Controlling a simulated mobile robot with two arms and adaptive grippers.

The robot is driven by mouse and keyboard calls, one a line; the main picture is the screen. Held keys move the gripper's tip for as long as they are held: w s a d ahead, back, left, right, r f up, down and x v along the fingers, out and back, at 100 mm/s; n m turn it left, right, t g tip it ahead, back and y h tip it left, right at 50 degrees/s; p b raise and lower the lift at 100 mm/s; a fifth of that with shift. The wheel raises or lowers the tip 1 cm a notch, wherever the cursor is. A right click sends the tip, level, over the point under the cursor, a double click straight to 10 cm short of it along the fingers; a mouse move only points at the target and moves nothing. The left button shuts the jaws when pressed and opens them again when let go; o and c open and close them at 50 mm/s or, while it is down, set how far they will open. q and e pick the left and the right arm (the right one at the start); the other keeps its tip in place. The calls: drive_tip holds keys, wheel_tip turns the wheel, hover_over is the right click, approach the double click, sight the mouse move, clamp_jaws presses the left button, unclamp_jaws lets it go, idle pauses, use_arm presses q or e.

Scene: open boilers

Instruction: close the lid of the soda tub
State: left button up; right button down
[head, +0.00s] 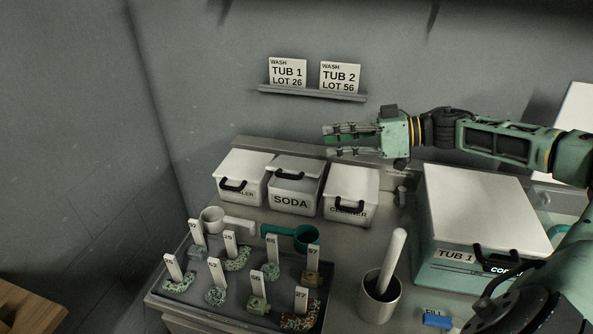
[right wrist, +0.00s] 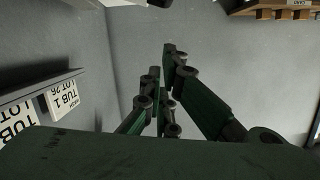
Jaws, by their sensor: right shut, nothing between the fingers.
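The soda tub (head: 291,201) is a white box marked SODA, in the middle of a row of three tubs on the counter. My right gripper (head: 329,140) reaches in from the right, above and behind the row, pointing left. It is shut and empty, apart from the lid. Its fingers also show in the right wrist view (right wrist: 160,85). My left gripper is not in view.
White-lidded tubs stand at left (head: 240,176) and right (head: 351,193) of the soda tub. A tray (head: 190,300) of tagged pieces and scoops lies in front. A pestle cup (head: 380,302) and the large TUB 1 box (head: 478,213) stand right. A sign shelf (head: 312,94) hangs behind.

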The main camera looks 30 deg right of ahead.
drive_tip(key=w+a+f+p, duration=0.6)
drive_tip(key=shift+a, duration=0.3)
idle(0.4)
drive_tip(key=shift+w, duration=0.1)
